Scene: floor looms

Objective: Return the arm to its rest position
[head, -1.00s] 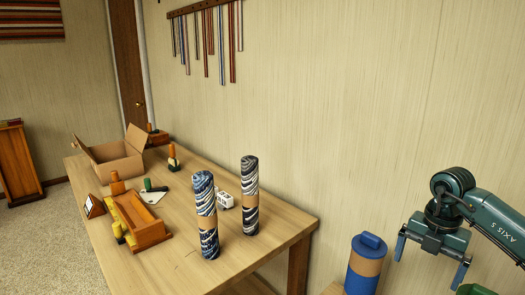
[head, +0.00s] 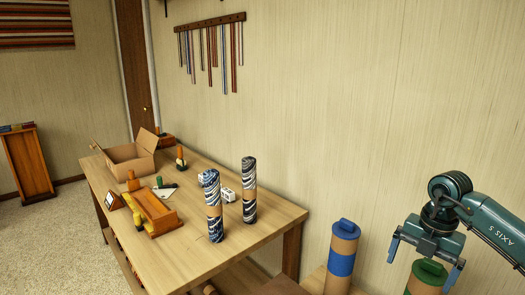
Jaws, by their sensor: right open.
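My right gripper (head: 424,262) shows at the right of the head view, on a dark green arm that comes in from the right edge. Its two blue fingers are apart, with no held thing visible between them. Behind or below the fingers stands a cylinder with a green band and green lid (head: 428,276); I cannot tell whether they touch. A cylinder with a blue band and blue lid (head: 341,262) stands to the left of the gripper, apart from it. My left gripper is not in view.
A wooden table (head: 262,238) holds two patterned rolls (head: 213,205) (head: 249,190), an open cardboard box (head: 128,155), a wooden tray (head: 160,218) and small tools. A wall rack (head: 215,22) hangs behind. Open carpet (head: 60,240) lies at the left.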

